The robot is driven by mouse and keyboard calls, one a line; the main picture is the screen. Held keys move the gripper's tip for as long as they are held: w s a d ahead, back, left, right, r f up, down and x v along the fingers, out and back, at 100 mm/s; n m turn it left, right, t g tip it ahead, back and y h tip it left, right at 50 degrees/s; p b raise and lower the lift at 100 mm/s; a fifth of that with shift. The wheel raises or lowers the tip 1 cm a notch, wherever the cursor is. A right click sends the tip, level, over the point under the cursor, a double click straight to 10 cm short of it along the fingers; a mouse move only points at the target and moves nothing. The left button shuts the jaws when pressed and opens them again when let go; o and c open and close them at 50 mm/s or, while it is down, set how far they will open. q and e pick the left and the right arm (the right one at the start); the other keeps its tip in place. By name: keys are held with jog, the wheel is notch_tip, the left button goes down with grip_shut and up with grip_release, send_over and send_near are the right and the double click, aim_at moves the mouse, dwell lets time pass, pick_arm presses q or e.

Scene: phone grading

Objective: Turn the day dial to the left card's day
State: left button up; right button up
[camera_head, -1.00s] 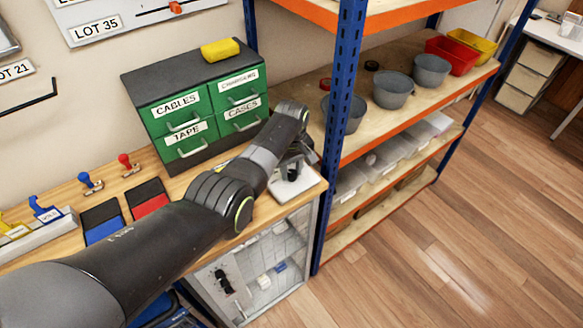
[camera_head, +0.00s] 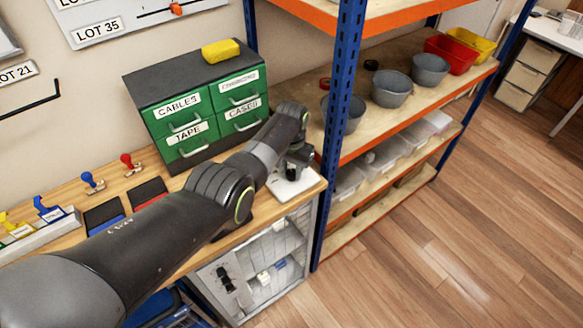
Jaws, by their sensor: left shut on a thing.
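A white plate (camera_head: 299,185) lies at the right end of the wooden workbench, beside the blue shelf post. My left arm reaches across the bench to it. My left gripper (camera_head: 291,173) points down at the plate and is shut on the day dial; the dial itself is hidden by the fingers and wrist. Its markings cannot be read from here. No day card can be made out in this view. My right gripper is not in view.
A green drawer cabinet (camera_head: 190,128) with a yellow sponge (camera_head: 220,49) on top stands behind my arm. A blue shelf post (camera_head: 337,130) rises close to the right of the gripper. Stamps and ink pads (camera_head: 148,192) lie left on the bench.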

aim_at(292, 172)
pick_arm(q)
jog(key=shift+m, duration=1.2)
jog(key=o, duration=1)
jog(key=shift+c, duration=0.2)
jog(key=shift+r, duration=0.1)
jog(key=shift+r, duration=0.25)
notch_tip(292, 172, up, 4)
jog(key=shift+r+p, duration=0.25)
jog(key=shift+p, duration=0.5)
notch_tip(292, 172, up, 12)
jog(key=b, duration=0.2)
jog(key=shift+r, duration=0.15)
